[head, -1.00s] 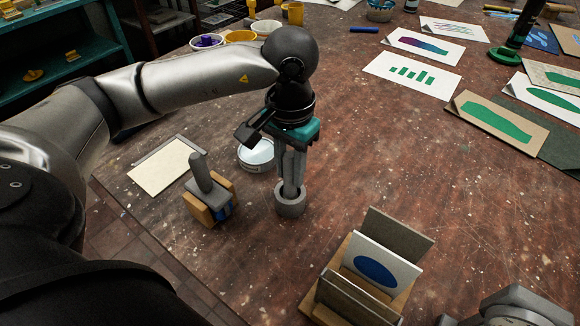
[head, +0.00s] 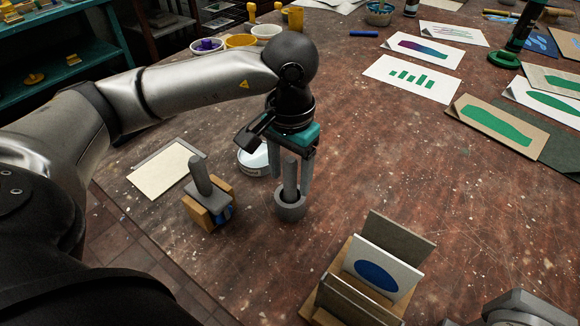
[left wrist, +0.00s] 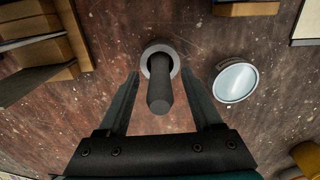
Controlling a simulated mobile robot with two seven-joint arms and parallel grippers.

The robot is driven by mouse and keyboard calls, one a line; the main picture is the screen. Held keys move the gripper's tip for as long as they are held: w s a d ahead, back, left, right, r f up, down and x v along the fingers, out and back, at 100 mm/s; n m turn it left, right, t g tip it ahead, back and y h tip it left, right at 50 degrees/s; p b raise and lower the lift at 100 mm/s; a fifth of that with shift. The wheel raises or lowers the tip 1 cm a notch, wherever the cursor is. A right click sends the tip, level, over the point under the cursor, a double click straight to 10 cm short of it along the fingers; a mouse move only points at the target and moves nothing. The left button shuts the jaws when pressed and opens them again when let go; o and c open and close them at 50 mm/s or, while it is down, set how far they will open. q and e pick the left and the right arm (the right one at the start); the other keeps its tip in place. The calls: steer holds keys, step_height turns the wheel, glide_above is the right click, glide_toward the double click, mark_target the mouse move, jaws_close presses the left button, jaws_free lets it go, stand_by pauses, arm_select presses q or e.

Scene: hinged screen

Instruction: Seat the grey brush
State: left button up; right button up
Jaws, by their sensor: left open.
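The grey brush (head: 290,172) stands about upright with its lower end inside a round grey cup (head: 291,208) on the table. Its lower end is hidden by the cup wall. In the left wrist view the brush handle (left wrist: 160,96) rises from the cup's ring (left wrist: 149,52) toward the camera. My left gripper (head: 289,182) is above the cup, open, with one finger on each side of the handle. In the left wrist view gaps show between the handle and both fingers (left wrist: 160,78).
A grey-handled tool (head: 203,178) sits in a wooden holder left of the cup. A round white-topped tin (head: 254,161) is close behind my gripper. A wooden rack with cards (head: 392,262) stands at front right. The table's middle right is clear.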

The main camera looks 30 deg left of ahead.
arm_select(q)
step_height(320, 180, up, 15)
steer(key=p, duration=0.3)
steer(key=shift+r, duration=0.1)
stand_by(0.4)
